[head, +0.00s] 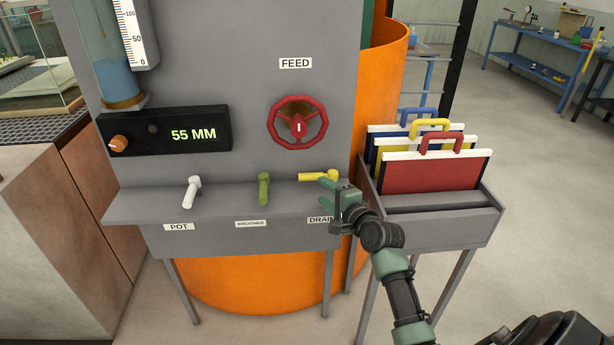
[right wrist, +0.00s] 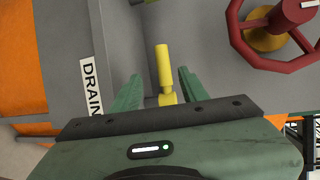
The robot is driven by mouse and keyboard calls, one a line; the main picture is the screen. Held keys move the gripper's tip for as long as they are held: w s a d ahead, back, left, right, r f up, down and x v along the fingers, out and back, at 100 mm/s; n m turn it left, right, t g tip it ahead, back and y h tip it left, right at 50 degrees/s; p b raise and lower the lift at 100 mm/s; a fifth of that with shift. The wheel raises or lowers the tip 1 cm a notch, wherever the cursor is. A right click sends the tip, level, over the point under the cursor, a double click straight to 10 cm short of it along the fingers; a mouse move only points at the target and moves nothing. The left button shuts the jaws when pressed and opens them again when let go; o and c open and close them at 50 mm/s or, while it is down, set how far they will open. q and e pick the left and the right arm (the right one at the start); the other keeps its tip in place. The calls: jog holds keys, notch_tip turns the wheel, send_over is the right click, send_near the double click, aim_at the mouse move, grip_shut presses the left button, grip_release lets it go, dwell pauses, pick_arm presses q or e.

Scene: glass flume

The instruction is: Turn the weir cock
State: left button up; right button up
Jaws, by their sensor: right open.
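I read no label saying weir. The white and green levers point toward the front; the yellow lever points left. My right gripper (head: 325,192) is open just in front of the yellow cock. In the right wrist view the yellow lever (right wrist: 164,66) shows between the open fingers, with no clear contact. My left gripper is out of view.
A red FEED handwheel (head: 298,123) is above the yellow cock. A display (head: 165,130) reads 55 MM. A grey rack (head: 440,228) with red, yellow and blue handled boards stands close on the right, beside my right arm. An orange tank (head: 250,280) is behind.

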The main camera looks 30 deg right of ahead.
aim_at(311, 179)
jog(key=shift+w+d+r, duration=0.1)
jog(key=shift+w, duration=0.6)
jog(key=x, duration=0.5)
jog(key=shift+w, duration=0.65)
jog(key=shift+w+d, duration=0.1)
jog(key=shift+w, duration=0.05)
jog(key=shift+c, duration=0.3)
grip_shut()
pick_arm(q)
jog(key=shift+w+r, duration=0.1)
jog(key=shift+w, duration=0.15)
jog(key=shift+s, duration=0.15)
pick_arm(e)
jog(key=shift+f, duration=0.25)
